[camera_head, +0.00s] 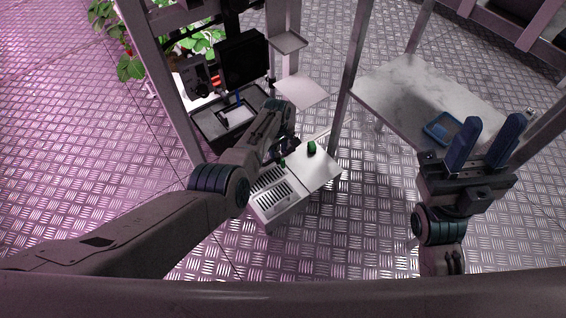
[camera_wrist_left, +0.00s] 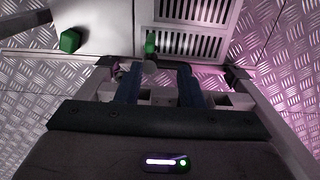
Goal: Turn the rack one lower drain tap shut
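A small green piece (camera_wrist_left: 151,43), possibly the tap handle, stands just beyond the fingertips at the edge of the slotted tray (camera_wrist_left: 143,14). A pale rounded part lies below it, near the gap; I cannot tell whether the fingers touch it. In the head view my left wrist largely hides this spot. My right gripper (camera_head: 484,143) is open and empty, beside the marble-topped table.
A green block (camera_head: 311,147) sits on the white panel (camera_head: 325,168) beside the slotted tray. Rack posts (camera_head: 350,70) stand close to my left arm. A dark bin (camera_head: 205,128) is behind it. A blue dish (camera_head: 437,125) lies on the marble tabletop (camera_head: 395,82).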

